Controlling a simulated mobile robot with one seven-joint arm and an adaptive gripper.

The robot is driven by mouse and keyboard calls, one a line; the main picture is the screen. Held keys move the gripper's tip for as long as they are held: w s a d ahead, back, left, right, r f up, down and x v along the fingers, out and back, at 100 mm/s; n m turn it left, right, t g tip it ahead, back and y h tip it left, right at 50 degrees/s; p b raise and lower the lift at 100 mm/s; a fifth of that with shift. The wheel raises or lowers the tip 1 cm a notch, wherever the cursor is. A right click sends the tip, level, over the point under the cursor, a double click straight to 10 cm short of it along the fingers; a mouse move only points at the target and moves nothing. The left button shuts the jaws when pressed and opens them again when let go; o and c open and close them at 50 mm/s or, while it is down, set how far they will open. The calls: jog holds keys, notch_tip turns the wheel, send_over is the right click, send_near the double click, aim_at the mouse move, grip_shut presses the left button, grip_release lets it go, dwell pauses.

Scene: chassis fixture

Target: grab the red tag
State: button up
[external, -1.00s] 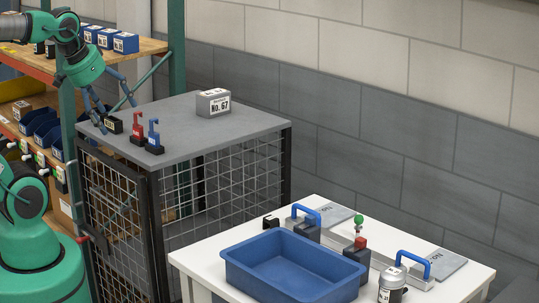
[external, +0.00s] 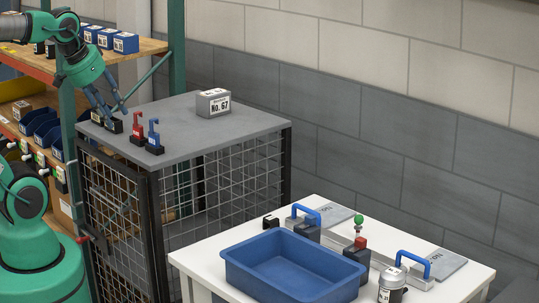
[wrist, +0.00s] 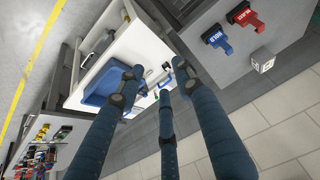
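The red tag (external: 137,128) stands upright on a black base on the grey cabinet top (external: 205,140), between the blue tag (external: 154,136) and my gripper. In the wrist view the red tag (wrist: 243,15) lies at the upper right, with white lettering on its base, beside the blue tag (wrist: 217,38). My gripper (external: 115,110) hangs over the cabinet's left part, to the left of the red tag and apart from it. In the wrist view my gripper's three blue fingers (wrist: 162,86) are spread, with nothing between them. A black block (external: 113,126) by the fingertips is partly hidden.
A grey box marked No. 67 (external: 213,102) sits farther back on the cabinet. A shelf with blue boxes (external: 125,42) stands at the left. A white table (external: 205,261) with a blue tray (external: 238,272) is at the front right. The cabinet's right part is clear.

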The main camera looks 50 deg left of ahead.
jog(key=shift+r, duration=0.1)
jog(key=w+a+r+g+p, duration=0.1)
jog(key=w+a+r+p, duration=0.1)
jog(key=w+a, duration=0.6)
jog(key=w+a+r+g+p, duration=0.1)
jog(key=w+a+r+p, duration=0.1)
jog(key=w+a, duration=0.6)
jog(key=a+p, duration=0.1)
jog(key=a, duration=0.5)
jog(key=shift+w+a+p, duration=0.2)
jog(key=shift+w+p, duration=0.1)
jog(key=shift+w, duration=0.1)
jog(key=x, duration=0.8)
jog(key=shift+f+b, duration=0.25)
jog(key=shift+b, duration=0.1)
